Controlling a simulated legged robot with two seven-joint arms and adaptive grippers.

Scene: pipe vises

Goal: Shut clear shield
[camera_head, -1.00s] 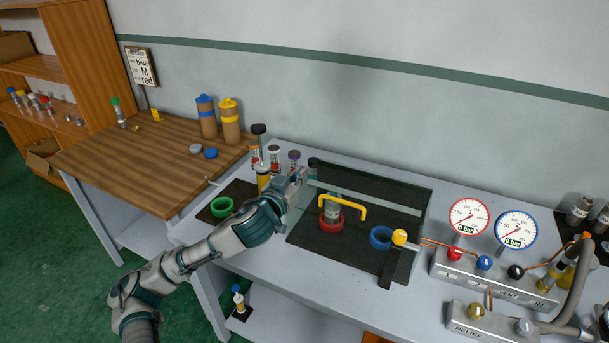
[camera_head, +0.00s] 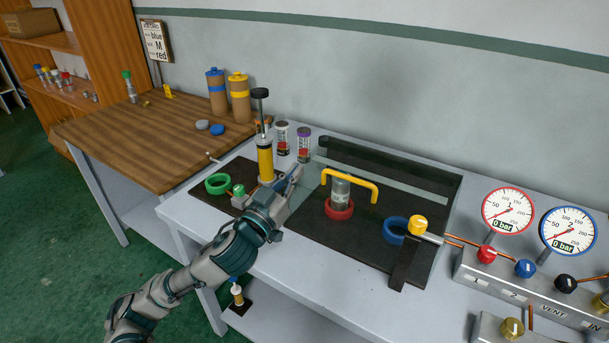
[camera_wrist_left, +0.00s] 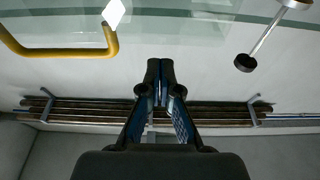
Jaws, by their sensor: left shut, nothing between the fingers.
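The clear shield (camera_head: 410,195) is a see-through panel over the dark base plate, with a yellow handle (camera_head: 350,177). Its exact tilt is hard to tell. Below the handle, a clear-grey cylinder (camera_head: 340,193) stands in a red ring (camera_head: 339,209). My left gripper (camera_head: 297,172) is shut and empty at the left side of the shield, left of the handle; contact cannot be told. In the left wrist view, the shut fingers (camera_wrist_left: 160,66) point toward the glass panel (camera_wrist_left: 190,27), and the handle (camera_wrist_left: 60,50) is at upper left. My right gripper is out of view.
A wooden table (camera_head: 150,140) adjoins at left.

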